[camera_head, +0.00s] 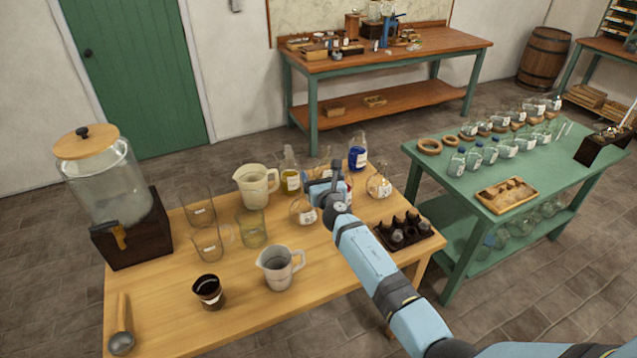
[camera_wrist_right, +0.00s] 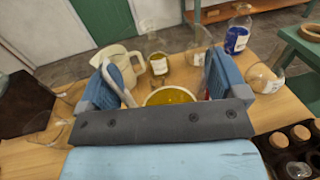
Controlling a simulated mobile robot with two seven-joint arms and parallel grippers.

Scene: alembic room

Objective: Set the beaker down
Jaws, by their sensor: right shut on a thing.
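My right gripper (camera_head: 325,188) is over the back right part of the wooden table (camera_head: 180,325). In the right wrist view the gripper (camera_wrist_right: 164,78) is shut on a clear round-rimmed beaker (camera_wrist_right: 170,96) with yellow liquid in it. The beaker lies between the two blue fingers, its lower part hidden by the gripper's body. In the head view the gripper mostly covers it. I cannot tell whether its base touches the table. My left gripper is out of view.
Close by stand a cream pitcher (camera_head: 255,187), an olive-liquid bottle (camera_head: 290,174), round flasks (camera_head: 303,213) (camera_head: 379,187), a blue bottle (camera_head: 358,152) and a dark rack (camera_head: 405,233). A grey jug (camera_head: 278,270) and dark cup (camera_head: 208,290) stand nearer. The front centre of the table is bare.

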